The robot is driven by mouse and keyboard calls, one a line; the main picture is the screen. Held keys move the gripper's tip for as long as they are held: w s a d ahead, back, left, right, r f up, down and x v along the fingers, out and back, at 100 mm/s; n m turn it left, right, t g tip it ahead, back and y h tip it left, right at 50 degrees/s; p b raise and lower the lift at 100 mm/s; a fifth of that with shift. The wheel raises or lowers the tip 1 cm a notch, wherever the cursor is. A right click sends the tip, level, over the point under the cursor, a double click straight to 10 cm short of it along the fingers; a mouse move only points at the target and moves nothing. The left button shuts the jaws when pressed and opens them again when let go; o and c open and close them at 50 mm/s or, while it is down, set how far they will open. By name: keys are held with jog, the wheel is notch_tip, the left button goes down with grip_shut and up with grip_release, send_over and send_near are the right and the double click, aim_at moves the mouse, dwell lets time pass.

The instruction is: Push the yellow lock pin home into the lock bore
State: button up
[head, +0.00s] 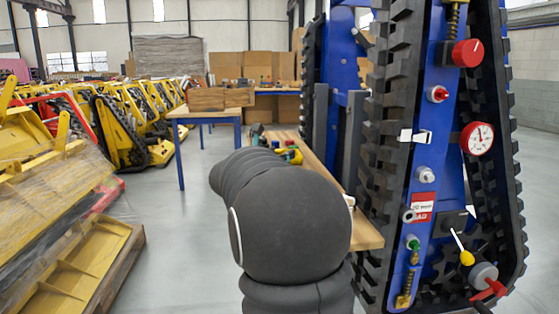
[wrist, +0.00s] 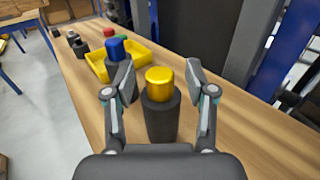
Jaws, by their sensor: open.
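In the wrist view a yellow cylinder (wrist: 159,82), which looks like the lock pin, stands upright on top of a dark cylinder (wrist: 161,118) on the wooden bench. I cannot tell whether the dark cylinder is part of the pin or a socket holding it. My gripper (wrist: 160,76) is open, with one finger to the left and one to the right of the yellow top; neither visibly touches it. In the head view my dark arm hides the gripper. I cannot make out the lock bore for certain in either view.
A yellow tray (wrist: 100,69) lies behind on the bench (wrist: 235,125), with a blue-topped dark cylinder (wrist: 116,50) close to the left finger. A tracked carrier (head: 425,200) with knobs, a gauge (head: 478,138) and a yellow-ended lever (head: 467,258) stands right of the bench.

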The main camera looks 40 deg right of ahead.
grip_shut()
jog(key=shift+r, duration=0.1)
